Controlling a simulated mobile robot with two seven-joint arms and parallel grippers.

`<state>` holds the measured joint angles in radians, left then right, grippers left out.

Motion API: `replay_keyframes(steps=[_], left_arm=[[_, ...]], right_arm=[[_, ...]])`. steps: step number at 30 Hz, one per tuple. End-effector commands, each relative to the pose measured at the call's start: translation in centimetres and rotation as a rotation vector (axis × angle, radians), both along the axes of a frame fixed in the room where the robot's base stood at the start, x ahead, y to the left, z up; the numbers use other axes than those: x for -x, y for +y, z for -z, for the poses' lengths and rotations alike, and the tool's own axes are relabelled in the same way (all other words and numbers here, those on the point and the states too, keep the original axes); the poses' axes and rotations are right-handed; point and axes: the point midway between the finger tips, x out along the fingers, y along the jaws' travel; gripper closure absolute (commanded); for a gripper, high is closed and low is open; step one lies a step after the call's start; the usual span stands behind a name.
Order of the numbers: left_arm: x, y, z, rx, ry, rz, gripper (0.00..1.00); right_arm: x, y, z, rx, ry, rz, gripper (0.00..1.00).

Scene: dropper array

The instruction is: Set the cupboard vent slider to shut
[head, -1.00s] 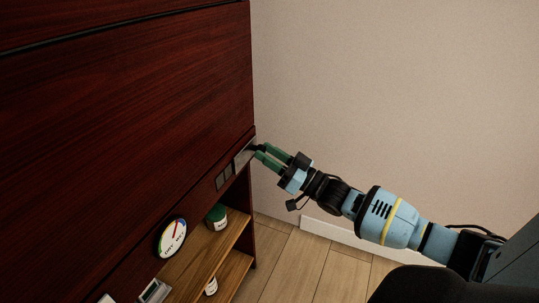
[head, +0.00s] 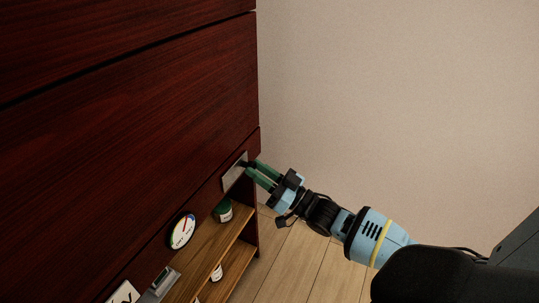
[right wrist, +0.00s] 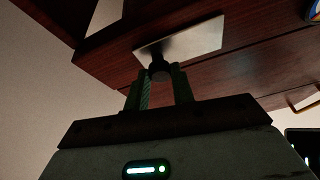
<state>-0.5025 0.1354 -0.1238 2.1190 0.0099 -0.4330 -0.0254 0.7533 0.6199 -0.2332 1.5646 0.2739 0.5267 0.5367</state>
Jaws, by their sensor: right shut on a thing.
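The vent slider is a pale metal plate (head: 233,174) on the dark red wooden cupboard front, near its right end. No dark vent slots show beside it. It also shows in the right wrist view (right wrist: 190,42), with a dark knob (right wrist: 157,57) standing out from its lower left part. My right gripper (head: 251,169) has its green fingers at the plate, and is shut on the knob, as the right wrist view (right wrist: 159,76) shows. The fingers partly hide the knob. My left gripper is not in view.
A round dial (head: 182,231) sits on the same front rail, left of the plate. Below are open wooden shelves (head: 213,245) with a green-lidded jar (head: 223,210). A small grey device (head: 161,284) is at the lower left. A plain wall stands to the right.

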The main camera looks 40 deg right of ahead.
Motion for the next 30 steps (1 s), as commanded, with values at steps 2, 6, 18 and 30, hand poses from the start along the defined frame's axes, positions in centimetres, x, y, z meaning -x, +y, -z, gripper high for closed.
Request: replay_keyframes(steps=[2,6,18,30], left_arm=[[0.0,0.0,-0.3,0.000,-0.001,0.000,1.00],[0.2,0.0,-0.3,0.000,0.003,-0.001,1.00],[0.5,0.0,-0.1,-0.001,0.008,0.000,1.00],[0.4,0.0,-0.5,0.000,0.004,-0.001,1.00]], right_arm=[[0.2,0.5,-0.1,-0.001,-0.001,-0.001,1.00],[0.3,0.6,0.1,0.001,-0.001,-0.003,1.00],[0.3,0.6,0.1,0.000,-0.001,-0.003,0.53],[1.7,-0.1,0.7,0.001,0.002,0.000,0.53]])
